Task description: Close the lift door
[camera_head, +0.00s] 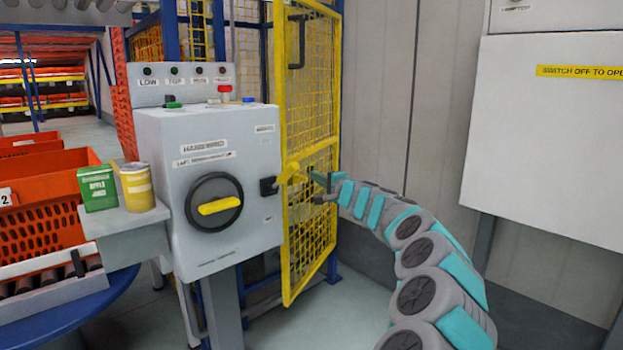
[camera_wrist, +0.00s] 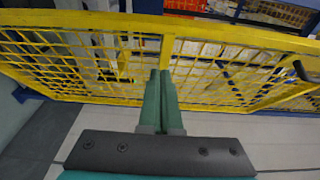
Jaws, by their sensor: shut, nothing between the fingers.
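The lift door (camera_head: 311,148) is a yellow-framed mesh panel with a dark handle (camera_head: 297,42) near its top. It stands at an angle to the lift's blue posts, just right of the grey control box, and looks ajar. My gripper (camera_head: 322,182) is at the door's mid height, beside its right part. In the wrist view my green fingers (camera_wrist: 160,75) are together and empty, pointing at the yellow door frame (camera_wrist: 167,50) and mesh. The tips overlap the door; I cannot tell if they touch it.
The grey control box (camera_head: 210,145) has a black rotary switch with a yellow grip (camera_head: 220,206). A green carton (camera_head: 97,188) and a yellow can (camera_head: 136,188) stand on a shelf by orange totes (camera_head: 40,210). A white cabinet (camera_head: 550,140) hangs at right.

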